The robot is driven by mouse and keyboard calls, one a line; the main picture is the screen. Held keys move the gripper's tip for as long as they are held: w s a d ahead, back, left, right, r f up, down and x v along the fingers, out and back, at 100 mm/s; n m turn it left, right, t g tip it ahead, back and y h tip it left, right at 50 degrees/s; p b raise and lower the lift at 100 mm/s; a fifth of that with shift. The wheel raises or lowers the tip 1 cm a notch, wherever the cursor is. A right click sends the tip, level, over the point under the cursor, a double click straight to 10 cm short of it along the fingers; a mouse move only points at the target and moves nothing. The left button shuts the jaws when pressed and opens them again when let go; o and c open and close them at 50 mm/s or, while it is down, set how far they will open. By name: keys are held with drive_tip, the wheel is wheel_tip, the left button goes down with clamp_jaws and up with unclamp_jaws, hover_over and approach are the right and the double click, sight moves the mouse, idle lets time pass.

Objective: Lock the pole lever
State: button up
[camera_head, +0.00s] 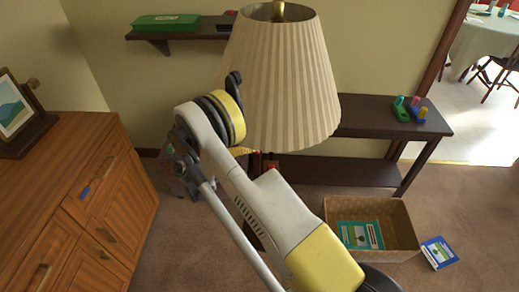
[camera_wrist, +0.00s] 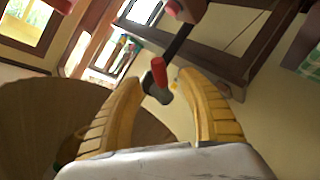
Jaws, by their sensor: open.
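The pole lever appears to be the dark piece with a red grip (camera_wrist: 159,70) in the wrist view, with a dark bar running up and right from it. My gripper (camera_wrist: 158,82) is open, its two yellow fingers spread on either side of the red grip. The grip shows between the fingertips; whether either finger touches it I cannot tell. In the head view a small red piece (camera_head: 271,165) shows just below the lampshade, partly behind my arm. My gripper is mostly hidden there behind my wrist.
A pleated lampshade (camera_head: 280,80) stands close behind my arm. A dark console table (camera_head: 370,128) is behind it, with colored items (camera_head: 410,108) on top. A wooden cabinet (camera_head: 70,190) is at left. A wicker basket (camera_head: 405,235) and a book (camera_head: 439,253) lie on the carpet at right.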

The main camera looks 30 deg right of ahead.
drive_tip(key=shift+b+x, duration=0.6)
drive_tip(key=shift+x, duration=1.8)
clamp_jaws()
